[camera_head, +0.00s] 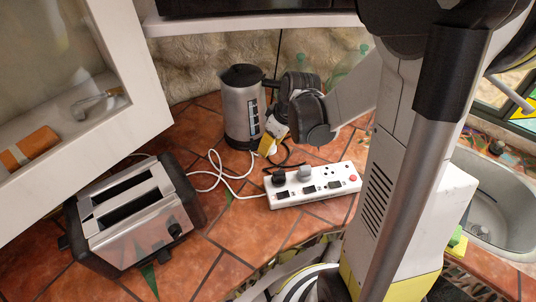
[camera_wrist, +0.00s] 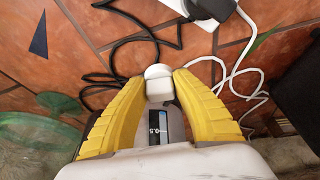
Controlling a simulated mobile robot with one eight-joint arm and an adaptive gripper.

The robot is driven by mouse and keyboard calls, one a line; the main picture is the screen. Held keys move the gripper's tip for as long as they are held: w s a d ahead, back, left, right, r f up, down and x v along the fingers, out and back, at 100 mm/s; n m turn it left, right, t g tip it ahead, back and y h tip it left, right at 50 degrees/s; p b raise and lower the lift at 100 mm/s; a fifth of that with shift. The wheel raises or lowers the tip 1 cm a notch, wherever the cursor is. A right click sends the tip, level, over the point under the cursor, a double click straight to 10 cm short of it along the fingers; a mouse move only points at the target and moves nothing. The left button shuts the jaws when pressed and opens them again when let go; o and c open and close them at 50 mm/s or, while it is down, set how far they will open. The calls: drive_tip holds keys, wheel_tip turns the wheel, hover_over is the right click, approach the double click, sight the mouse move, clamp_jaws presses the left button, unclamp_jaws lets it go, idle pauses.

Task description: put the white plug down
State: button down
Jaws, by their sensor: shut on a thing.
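My gripper (camera_head: 269,144) has yellow fingers, and it is beside the kettle's right side in the head view, behind the power strip. In the wrist view the fingers of my gripper (camera_wrist: 160,88) are closed around the white plug (camera_wrist: 158,75), one on each side of it. The plug's rounded end shows between the fingertips, with tiles and a black cable beyond it. In the head view the plug is small and partly hidden by the fingers. I cannot tell whether it touches the counter.
A steel kettle (camera_head: 238,105) stands close to my gripper. A white power strip (camera_head: 340,184) with plugs in it lies in front, and a toaster (camera_head: 132,212) stands at left. White cord (camera_head: 214,174) and black cable (camera_wrist: 110,80) lie on the tiles. A sink (camera_head: 490,195) is at right.

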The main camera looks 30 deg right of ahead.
sight(269, 161)
drive_tip(key=shift+w+f+b, duration=0.1)
drive_tip(key=shift+f+b, duration=0.8)
drive_tip(key=shift+f, duration=1.1)
drive_tip(key=shift+f, duration=0.15)
drive_tip(key=c, duration=1.1)
unclamp_jaws()
